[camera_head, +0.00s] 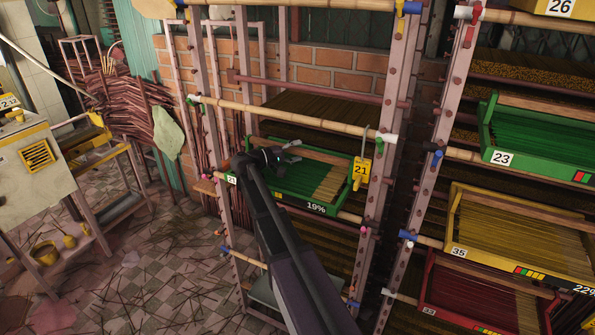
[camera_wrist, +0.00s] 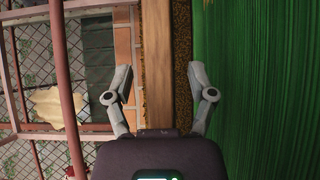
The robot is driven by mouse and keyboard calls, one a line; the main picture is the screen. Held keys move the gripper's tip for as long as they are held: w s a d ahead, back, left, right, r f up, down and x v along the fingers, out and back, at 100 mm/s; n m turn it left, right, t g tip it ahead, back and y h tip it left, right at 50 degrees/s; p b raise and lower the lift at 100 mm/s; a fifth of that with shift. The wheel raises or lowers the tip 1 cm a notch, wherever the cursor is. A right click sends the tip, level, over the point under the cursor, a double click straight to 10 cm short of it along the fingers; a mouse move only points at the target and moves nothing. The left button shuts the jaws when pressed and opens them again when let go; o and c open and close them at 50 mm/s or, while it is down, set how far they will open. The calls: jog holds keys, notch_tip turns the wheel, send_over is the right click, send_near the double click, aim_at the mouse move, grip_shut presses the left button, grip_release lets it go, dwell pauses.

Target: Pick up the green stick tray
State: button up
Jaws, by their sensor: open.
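A green tray (camera_head: 298,203) of sticks marked 19% sits on a rack shelf in the middle of the head view. It holds dark green sticks, with paler tan sticks toward its right end. My gripper (camera_head: 292,151) is at the tray's back side, partly hiding its left part. In the wrist view my gripper (camera_wrist: 158,72) is open, its two fingers on either side of a wooden bar (camera_wrist: 157,95). Green sticks (camera_wrist: 270,90) fill the right of that view. I cannot tell whether the fingers touch the bar.
Rack posts (camera_head: 387,180) and bamboo rails (camera_head: 290,118) stand close around the tray. Another green tray, 23 (camera_head: 525,162), and a yellow tray, 35 (camera_head: 480,257), are on the right rack. The littered floor (camera_head: 150,270) lies left.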

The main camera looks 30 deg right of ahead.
grip_shut()
jog(key=shift+w+r, duration=0.1)
jog(key=shift+r, duration=0.05)
notch_tip(320, 180, up, 3)
jog(key=p, duration=0.3)
jog(key=shift+r+p, duration=0.15)
jog(key=shift+p, duration=0.2)
jog(key=s+a, duration=1.1)
jog(key=a, duration=0.3)
jog(key=shift+a, duration=0.1)
